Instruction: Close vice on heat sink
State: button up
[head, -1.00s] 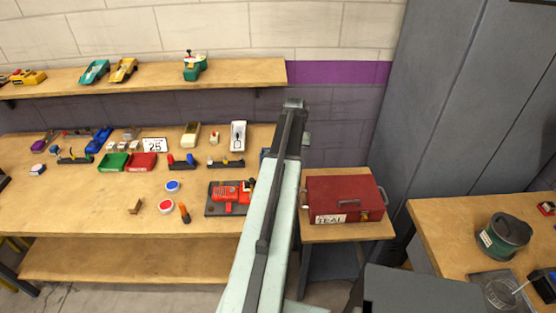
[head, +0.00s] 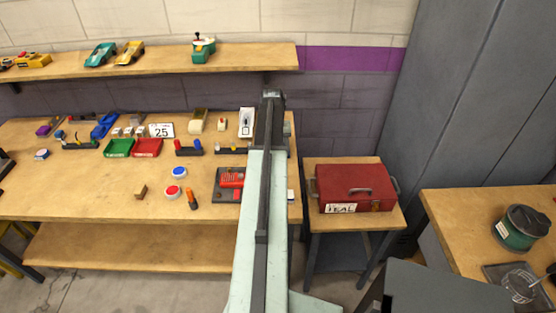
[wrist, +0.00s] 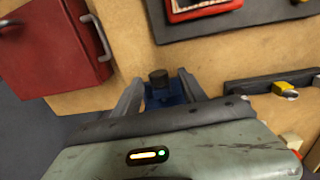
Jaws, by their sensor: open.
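A blue fixture with a black round knob on top (wrist: 160,77), which looks like the vice, stands on the bench in the wrist view. Its lower part is hidden by my gripper. My gripper (wrist: 161,84) is open, with one finger on each side of the blue fixture and knob. I cannot tell whether the fingers touch it. In the head view my arm covers this spot, and the gripper cannot be made out. No heat sink can be made out for sure.
A red toolbox (head: 355,188) stands on a side table right of the bench. A red device (head: 231,180) lies on a dark mat (wrist: 168,30). Small parts and trays crowd the bench's back (head: 80,195); its front left is mostly clear. A grey cabinet (head: 440,80) stands right.

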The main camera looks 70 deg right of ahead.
jog(key=shift+f, duration=0.75)
jog(key=shift+r, duration=0.15)
grip_shut()
jog(key=shift+w+d, duration=0.1)
jog(key=shift+d, duration=0.05)
jog(key=shift+s+t, duration=0.2)
jog(key=shift+t, duration=0.1)
